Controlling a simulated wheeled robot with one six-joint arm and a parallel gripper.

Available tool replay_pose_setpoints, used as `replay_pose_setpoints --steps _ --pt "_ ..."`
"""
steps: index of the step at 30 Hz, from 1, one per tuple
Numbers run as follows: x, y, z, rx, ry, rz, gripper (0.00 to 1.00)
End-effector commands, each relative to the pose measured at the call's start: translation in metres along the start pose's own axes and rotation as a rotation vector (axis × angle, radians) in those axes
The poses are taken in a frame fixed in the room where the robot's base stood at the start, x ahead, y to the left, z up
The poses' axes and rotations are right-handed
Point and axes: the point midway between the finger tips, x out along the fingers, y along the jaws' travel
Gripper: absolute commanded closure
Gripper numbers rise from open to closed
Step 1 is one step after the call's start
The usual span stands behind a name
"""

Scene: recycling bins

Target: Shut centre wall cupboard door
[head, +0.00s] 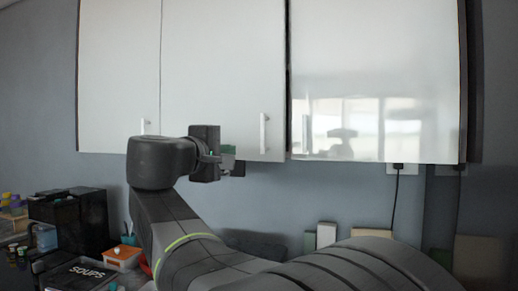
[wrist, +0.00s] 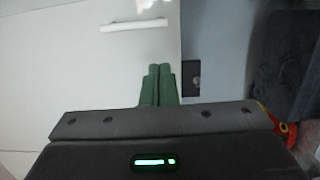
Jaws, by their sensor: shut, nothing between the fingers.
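The centre wall cupboard door (head: 222,70) is pale and flat, with an upright white bar handle (head: 263,133) near its lower right corner. It looks nearly flush with its neighbours, with a thin dark gap along its right side. I cannot tell whether it is fully shut. My gripper (head: 228,158) is in front of the door's bottom edge, left of the handle. In the wrist view its green fingers (wrist: 157,86) are together and empty, overlapping the door (wrist: 70,70) near its edge. The handle (wrist: 134,25) lies beyond the fingertips. Whether the fingers touch the door is unclear.
A left door (head: 118,70) and a glossy right door (head: 375,80) flank the centre one. Below are a black appliance (head: 92,222), an orange-white container (head: 123,257) and a dark SOUPS box (head: 80,274). A cord hangs from a wall socket (head: 402,169). The wall under the doors is mostly clear.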

Motion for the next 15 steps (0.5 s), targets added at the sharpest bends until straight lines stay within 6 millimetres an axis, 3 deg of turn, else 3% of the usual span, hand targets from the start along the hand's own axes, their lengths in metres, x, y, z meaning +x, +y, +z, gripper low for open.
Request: replay_pose_setpoints --steps 15 --pt "0.092 0.002 0.001 -0.003 -0.004 -0.002 1.00"
